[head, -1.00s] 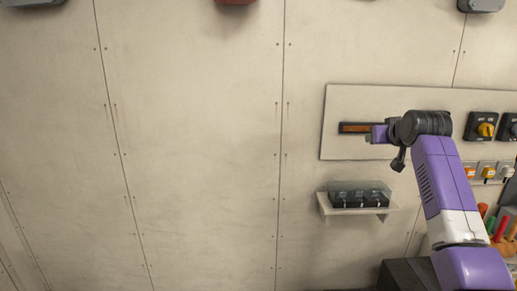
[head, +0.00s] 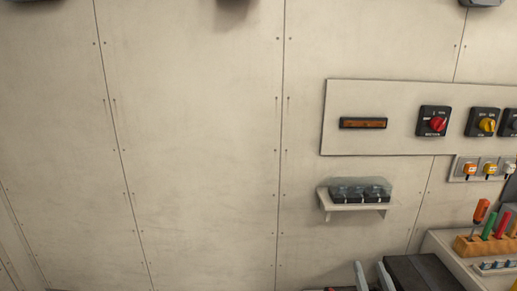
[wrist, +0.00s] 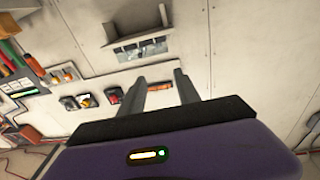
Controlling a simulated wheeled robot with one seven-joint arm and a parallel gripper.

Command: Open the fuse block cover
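The fuse block (head: 361,196) is a row of black units on a small pale wall shelf in the head view. A clear, see-through cover (head: 360,184) lies over it and looks shut. In the wrist view the scene is turned over, and the fuse block (wrist: 141,49) shows small under the shelf, beyond the fingers.
A pale wall panel above the shelf carries an orange bar (head: 363,123), a red rotary switch (head: 437,123) and a yellow one (head: 486,123). Lower right is a wooden rack (head: 480,245) with coloured-handled tools. The wall left of the shelf is bare.

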